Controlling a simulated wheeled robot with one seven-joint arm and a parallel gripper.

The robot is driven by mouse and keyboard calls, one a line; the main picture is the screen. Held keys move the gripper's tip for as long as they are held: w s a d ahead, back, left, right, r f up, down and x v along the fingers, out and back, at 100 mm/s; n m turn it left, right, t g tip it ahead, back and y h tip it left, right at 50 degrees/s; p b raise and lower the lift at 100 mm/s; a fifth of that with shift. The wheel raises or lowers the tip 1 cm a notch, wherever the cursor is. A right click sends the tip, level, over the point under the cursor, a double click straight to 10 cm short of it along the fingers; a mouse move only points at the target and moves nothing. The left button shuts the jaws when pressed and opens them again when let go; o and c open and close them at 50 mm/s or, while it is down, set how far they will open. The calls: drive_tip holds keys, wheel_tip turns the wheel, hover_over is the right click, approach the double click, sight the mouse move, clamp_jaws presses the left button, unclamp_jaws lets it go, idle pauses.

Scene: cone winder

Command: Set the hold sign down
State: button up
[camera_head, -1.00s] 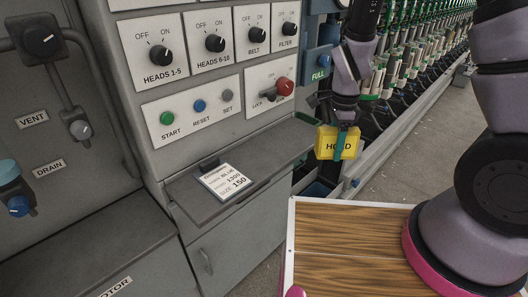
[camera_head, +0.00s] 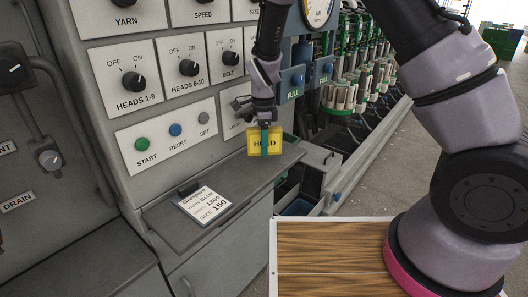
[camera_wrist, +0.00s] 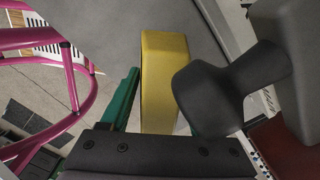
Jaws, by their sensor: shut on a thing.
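The yellow hold sign (camera_head: 256,139) is in my gripper (camera_head: 265,143), above the right end of the grey shelf (camera_head: 240,191) on the machine's front. It looks about upright, with its lettering facing the head camera. One teal finger crosses the front of the sign. From the head view I cannot tell whether the sign touches the shelf.
A card with yarn settings (camera_head: 205,205) lies on the shelf's left part. The control panel with knobs and buttons (camera_head: 168,133) rises close behind. In the wrist view a dark grey knob-like part (camera_wrist: 215,90) is close to the sign. A wooden-topped surface (camera_head: 330,245) is at the front.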

drive_tip(key=shift+d+f, duration=0.15)
drive_tip(key=shift+f, duration=1.35)
drive_tip(key=shift+f, duration=0.1)
drive_tip(key=o, duration=1.4)
